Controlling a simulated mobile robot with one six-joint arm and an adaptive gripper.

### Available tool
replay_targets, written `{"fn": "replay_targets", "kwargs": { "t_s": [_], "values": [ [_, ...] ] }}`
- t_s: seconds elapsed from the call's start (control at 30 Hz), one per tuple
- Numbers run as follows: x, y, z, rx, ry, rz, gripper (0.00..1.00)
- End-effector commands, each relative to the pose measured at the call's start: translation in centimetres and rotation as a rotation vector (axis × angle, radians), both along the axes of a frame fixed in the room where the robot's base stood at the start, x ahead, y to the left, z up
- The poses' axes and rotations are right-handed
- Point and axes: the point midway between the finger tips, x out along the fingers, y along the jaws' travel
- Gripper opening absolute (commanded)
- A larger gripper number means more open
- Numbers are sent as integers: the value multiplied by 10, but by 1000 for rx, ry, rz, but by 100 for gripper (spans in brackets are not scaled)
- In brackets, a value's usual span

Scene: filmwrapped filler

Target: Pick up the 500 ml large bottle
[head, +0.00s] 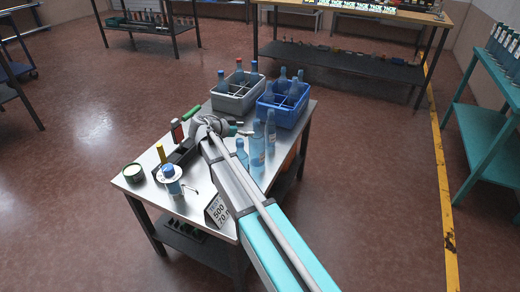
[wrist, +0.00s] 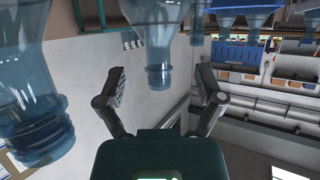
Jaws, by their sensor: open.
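Several clear blue bottles stand on the steel-topped table, right of my arm in the head view. Two taller ones (head: 270,132) (head: 257,145) stand beside a shorter one (head: 242,154). I cannot tell for certain which is the 500 ml large bottle. In the wrist view, which looks upside down, a bottle neck (wrist: 158,72) shows between my fingers, apart from both. Another bottle (wrist: 35,110) is close at the left. My gripper (wrist: 161,82) is open and empty; in the head view it (head: 238,128) is partly hidden by my wrist.
A grey crate (head: 232,104) and a blue crate (head: 275,112) with bottles stand at the table's back. A number sign (head: 217,212) stands at the front.

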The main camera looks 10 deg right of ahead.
Motion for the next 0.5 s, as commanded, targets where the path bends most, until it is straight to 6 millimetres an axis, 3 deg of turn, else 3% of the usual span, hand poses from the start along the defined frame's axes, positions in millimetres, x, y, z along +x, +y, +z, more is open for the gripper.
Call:
{"fn": "replay_targets", "kwargs": {
  "t_s": [0.27, 0.5],
  "values": [
    [1, -3, -2, 0, 0, 0, 87],
    [6, -25, -14, 0, -1, -1, 87]
  ]
}}
